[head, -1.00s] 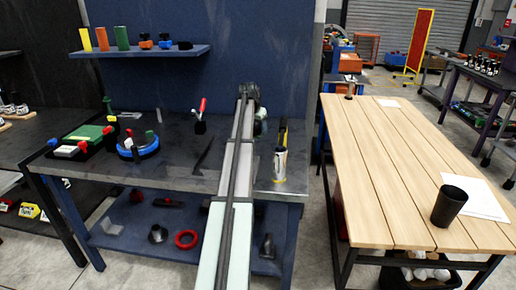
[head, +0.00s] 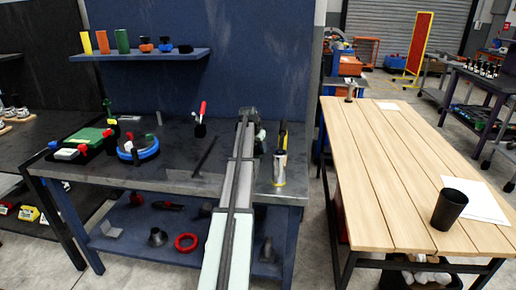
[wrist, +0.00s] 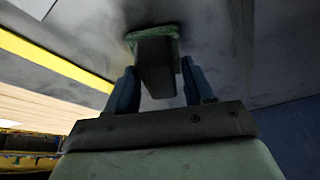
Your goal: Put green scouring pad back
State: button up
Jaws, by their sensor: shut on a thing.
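My gripper (wrist: 157,66) is shut on a dark block in the wrist view. The green scouring pad (wrist: 168,35) shows as a green rim at the far end of that block, against a grey surface; I cannot tell whether it touches it. In the head view my gripper (head: 247,114) is over the right part of the dark workbench, at the far end of my arm. The pad is mostly hidden there.
A red-handled tool (head: 202,110), a blue ring-shaped holder (head: 140,152) and a green flat piece (head: 88,136) are on the bench (head: 185,178) to the left. A shelf (head: 140,54) hangs behind.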

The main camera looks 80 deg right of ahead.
jog(key=shift+f, duration=0.15)
jog(key=o, duration=1)
jog(key=v, duration=1.2)
